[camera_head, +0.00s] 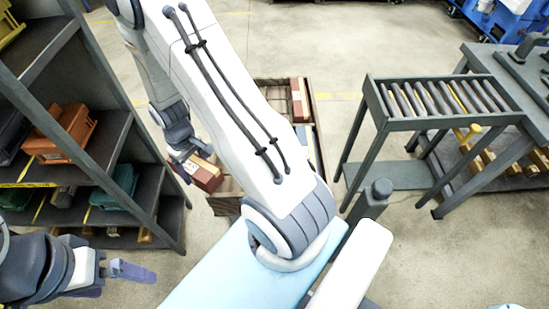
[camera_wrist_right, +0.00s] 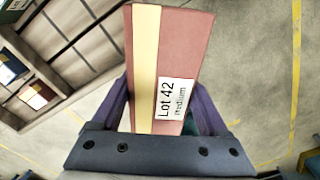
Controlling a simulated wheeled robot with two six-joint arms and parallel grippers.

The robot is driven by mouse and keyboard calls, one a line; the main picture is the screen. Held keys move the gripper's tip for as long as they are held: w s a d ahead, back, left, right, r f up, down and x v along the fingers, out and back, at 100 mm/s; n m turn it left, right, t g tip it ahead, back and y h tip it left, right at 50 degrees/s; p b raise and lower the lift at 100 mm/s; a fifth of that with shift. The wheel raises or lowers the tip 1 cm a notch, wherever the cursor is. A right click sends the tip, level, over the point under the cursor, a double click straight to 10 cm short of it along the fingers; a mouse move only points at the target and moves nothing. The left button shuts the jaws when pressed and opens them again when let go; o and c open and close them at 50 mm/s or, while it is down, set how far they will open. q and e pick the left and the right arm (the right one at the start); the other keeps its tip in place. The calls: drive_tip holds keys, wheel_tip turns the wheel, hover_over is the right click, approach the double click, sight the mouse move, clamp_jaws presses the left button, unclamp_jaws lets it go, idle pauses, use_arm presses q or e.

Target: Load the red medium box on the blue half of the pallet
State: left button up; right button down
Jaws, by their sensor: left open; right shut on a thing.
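My right gripper (camera_head: 193,160) is shut on the red medium box (camera_head: 207,176). In the right wrist view the box (camera_wrist_right: 195,65) has a yellow stripe and a white "Lot 42 Medium" label, between purple fingers. It overlaps the left side of the brown slatted pallet (camera_head: 226,205) in the head view; its height above it is unclear. The pallet (camera_wrist_right: 75,50) also shows at upper left in the wrist view. My left gripper (camera_head: 130,271) is open and empty at lower left.
Another red box (camera_head: 299,100) is at the pallet's far right. A grey shelf rack (camera_head: 120,125) with bins, including an orange one (camera_head: 62,133), stands at left. A roller table (camera_head: 440,115) stands at right. Floor between pallet and roller table is clear.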

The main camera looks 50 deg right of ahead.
drive_tip(key=s+d+f+n+b, duration=0.1)
drive_tip(key=s+d+n+b, duration=0.1)
drive_tip(key=d, duration=0.5)
drive_tip(key=s+d+f+n+b, duration=0.1)
drive_tip(key=s+d+b, duration=0.3)
drive_tip(key=d, duration=0.4)
drive_tip(key=s+d+f+n+b, duration=0.1)
drive_tip(key=s+d+n+b, duration=0.2)
drive_tip(key=d, duration=0.5)
drive_tip(key=shift+s+d+f+n, duration=0.15)
drive_tip(key=shift+d+f+n, duration=0.1)
drive_tip(key=shift+n, duration=0.15)
drive_tip(key=w+a+f, duration=0.2)
drive_tip(key=a, duration=0.1)
drive_tip(key=w+a+f, duration=0.2)
drive_tip(key=a, duration=0.1)
drive_tip(key=w+a+f+p, duration=0.1)
drive_tip(key=w+a+f, duration=0.1)
drive_tip(key=a, duration=0.1)
drive_tip(key=shift+w+a+f, duration=0.1)
drive_tip(key=shift+a+f, duration=0.15)
drive_tip(key=shift+f, duration=2.2)
drive_tip(key=shift+f+b, duration=0.15)
drive_tip(key=shift+b, duration=0.25)
unclamp_jaws()
